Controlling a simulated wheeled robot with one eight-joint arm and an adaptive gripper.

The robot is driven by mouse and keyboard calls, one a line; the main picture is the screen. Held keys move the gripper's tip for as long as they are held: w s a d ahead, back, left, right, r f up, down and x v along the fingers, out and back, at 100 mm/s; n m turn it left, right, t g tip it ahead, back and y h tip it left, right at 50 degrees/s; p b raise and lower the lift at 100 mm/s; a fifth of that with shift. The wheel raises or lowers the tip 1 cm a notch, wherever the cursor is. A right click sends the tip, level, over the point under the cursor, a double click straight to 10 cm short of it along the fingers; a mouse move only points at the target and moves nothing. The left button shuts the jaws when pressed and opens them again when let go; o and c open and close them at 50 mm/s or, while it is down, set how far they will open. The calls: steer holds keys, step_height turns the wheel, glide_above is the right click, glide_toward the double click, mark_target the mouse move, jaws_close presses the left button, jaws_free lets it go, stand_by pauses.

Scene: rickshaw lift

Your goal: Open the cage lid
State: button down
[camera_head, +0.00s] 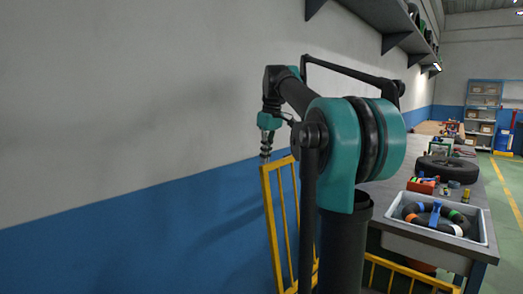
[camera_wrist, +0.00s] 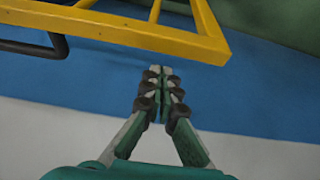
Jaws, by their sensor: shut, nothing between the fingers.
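A yellow barred frame, which looks like the cage lid (camera_head: 271,222), stands steeply raised near the blue-and-white wall. My arm hides its right side and lower part. In the wrist view the lid's yellow corner (camera_wrist: 190,48) crosses the top, with a dark bent bar (camera_wrist: 28,47) at the left. My gripper (camera_head: 265,158) is by the lid's upper left corner in the head view. In the wrist view my gripper (camera_wrist: 161,72) is shut, its fingertips together with nothing between them. They appear just short of the lid's edge; I cannot tell whether they touch it.
More yellow bars (camera_head: 410,277) show low behind my arm. A wall shelf (camera_head: 375,22) runs overhead.

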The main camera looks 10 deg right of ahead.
steer(key=shift+s+d+r, duration=0.1)
steer(key=shift+s+d, duration=0.35)
steer(key=shift+s, duration=0.1)
steer(key=s+d+r+t+y, duration=0.1)
steer(key=s+d, duration=0.6)
steer(key=s, duration=0.3)
steer(key=shift+d+r, duration=0.2)
